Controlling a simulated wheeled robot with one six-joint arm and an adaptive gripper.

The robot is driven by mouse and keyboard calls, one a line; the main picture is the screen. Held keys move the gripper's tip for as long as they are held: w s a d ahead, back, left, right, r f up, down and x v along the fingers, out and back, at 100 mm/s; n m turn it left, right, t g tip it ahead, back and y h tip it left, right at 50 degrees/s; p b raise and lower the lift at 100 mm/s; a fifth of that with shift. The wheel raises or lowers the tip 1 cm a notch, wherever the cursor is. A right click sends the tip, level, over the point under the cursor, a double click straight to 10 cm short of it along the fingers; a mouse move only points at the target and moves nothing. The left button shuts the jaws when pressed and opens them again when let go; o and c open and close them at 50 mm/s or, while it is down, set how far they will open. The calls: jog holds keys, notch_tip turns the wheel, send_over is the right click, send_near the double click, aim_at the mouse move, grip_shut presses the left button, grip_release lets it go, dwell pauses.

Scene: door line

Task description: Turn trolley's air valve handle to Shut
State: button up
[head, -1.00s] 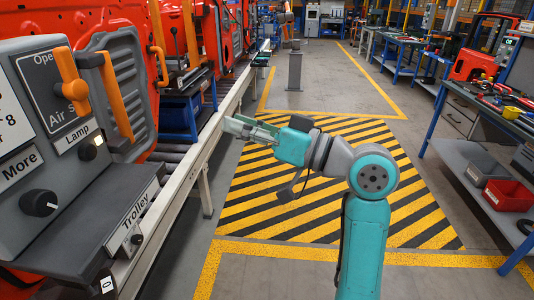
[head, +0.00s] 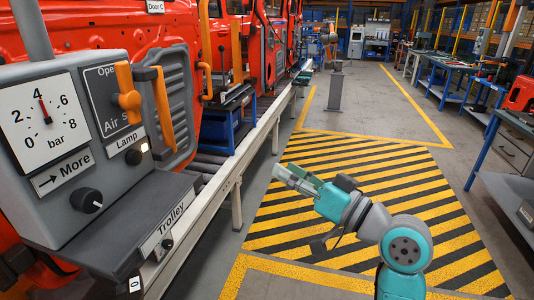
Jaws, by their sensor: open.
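The trolley's grey control box stands at the left in the head view. Its orange air valve handle (head: 127,101) is mounted on a dark plate (head: 104,82) marked "Open" at the top and "Air S…" lower down, the rest hidden by the handle. The handle's grip looks roughly upright, its upper end near "Open". My gripper (head: 281,172) is open and empty above the striped floor, well to the right of the handle and apart from it.
A grey shelf (head: 120,208) juts out below. A conveyor rail (head: 236,160) runs alongside. The striped floor (head: 380,190) is clear.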

jog(key=n+g+y, duration=0.3)
jog(key=n+g, duration=0.5)
jog(key=n, duration=0.2)
send_near(127, 70)
jog(key=x, duration=1.1)
grip_shut()
